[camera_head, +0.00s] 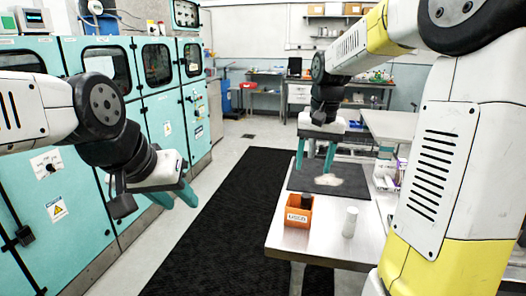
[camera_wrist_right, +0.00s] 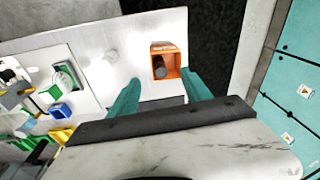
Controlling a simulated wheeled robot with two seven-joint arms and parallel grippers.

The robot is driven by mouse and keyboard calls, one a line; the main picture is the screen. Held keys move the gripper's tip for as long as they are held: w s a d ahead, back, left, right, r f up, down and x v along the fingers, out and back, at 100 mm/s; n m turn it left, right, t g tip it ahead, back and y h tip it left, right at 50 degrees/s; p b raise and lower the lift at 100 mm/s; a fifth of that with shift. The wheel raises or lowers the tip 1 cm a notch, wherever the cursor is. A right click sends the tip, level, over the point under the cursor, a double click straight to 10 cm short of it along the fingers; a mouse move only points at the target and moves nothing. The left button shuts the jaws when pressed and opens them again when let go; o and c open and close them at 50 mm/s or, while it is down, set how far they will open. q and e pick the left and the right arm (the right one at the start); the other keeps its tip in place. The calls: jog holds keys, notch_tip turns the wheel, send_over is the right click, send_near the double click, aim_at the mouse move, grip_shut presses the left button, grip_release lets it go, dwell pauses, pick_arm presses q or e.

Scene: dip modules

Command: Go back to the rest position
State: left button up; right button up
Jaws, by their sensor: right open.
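My right gripper (camera_head: 314,165) hangs open and empty above the dark mat (camera_head: 352,190) on the table, behind the orange box. Its two teal fingers also show apart in the right wrist view (camera_wrist_right: 160,90). My left gripper (camera_head: 160,197) is at the left, over the floor beside the teal cabinets. An orange box (camera_head: 297,218) with a white label stands at the table's near left corner, with a dark cylinder (camera_wrist_right: 161,73) inside. A white cylinder (camera_head: 350,222) stands upright to its right.
The table (camera_head: 325,252) lies ahead and to the right. A pale patch (camera_head: 328,180) lies on the mat. Several small items stand at the table's right side. Teal cabinets (camera_head: 155,85) line the left. A black floor mat (camera_head: 225,225) covers the clear aisle.

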jog(key=s+a+r+n+t, duration=0.1)
jog(key=s+t, duration=0.1)
jog(key=s, duration=0.7)
jog(key=s+a+r+n+t+y, duration=0.1)
jog(key=s+t, duration=0.1)
jog(key=s, duration=0.8)
jog(key=shift+n+t+y, duration=0.3)
jog(key=shift+t, duration=0.1)
